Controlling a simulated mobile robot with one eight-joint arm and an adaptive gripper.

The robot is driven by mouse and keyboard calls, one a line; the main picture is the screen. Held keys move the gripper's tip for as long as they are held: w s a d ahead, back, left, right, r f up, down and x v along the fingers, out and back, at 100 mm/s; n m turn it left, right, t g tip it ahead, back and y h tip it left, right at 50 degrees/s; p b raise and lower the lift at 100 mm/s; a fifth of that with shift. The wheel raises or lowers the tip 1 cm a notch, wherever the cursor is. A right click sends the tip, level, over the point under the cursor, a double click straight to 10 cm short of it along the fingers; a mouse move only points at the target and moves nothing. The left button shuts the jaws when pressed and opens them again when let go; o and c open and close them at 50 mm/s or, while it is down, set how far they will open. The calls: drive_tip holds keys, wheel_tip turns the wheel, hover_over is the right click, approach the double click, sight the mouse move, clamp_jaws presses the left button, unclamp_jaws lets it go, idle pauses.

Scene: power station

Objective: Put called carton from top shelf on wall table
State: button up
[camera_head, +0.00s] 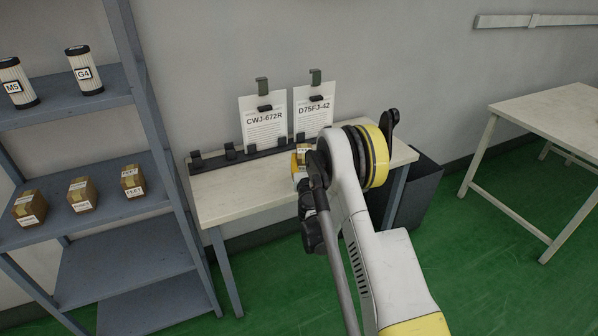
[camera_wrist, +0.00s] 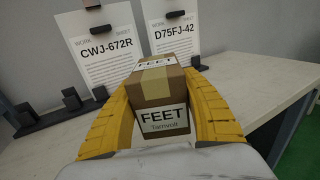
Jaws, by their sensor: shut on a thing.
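My gripper (camera_wrist: 158,115) is shut on a small brown carton (camera_wrist: 160,90) with white labels reading FEET, held between its two yellow fingers in the wrist view. In the head view the carton (camera_head: 303,150) is mostly hidden behind my gripper and arm. It is over or at the wall table (camera_head: 235,190), a pale-topped table against the grey wall; whether it touches the top cannot be told. Two work sheets hang above this table: CWJ-672R (camera_head: 264,125) and D75FJ-42 (camera_head: 314,110).
A blue-grey shelf unit (camera_head: 75,225) at left holds several cartons (camera_head: 82,194) and two filter cylinders marked M5 (camera_head: 16,82) and G4 (camera_head: 84,70). A dark box (camera_head: 418,192) stands right of the wall table. Another pale table (camera_head: 555,112) is at right, with green floor between.

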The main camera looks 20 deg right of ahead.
drive_tip(key=w+f, duration=0.1)
drive_tip(key=w, duration=0.1)
drive_tip(key=w+a+f+b, duration=0.1)
drive_tip(key=w+f, duration=0.1)
drive_tip(key=w, duration=0.1)
drive_tip(key=shift+w+a+f+b, duration=0.1)
drive_tip(key=shift+a+f+b, duration=0.1)
drive_tip(key=shift+b, duration=0.1)
drive_tip(key=shift+f+b, duration=1.05)
drive_tip(key=shift+f, duration=0.9)
drive_tip(key=shift+f, duration=0.1)
drive_tip(key=o, duration=1.4)
drive_tip(key=shift+c, duration=0.2)
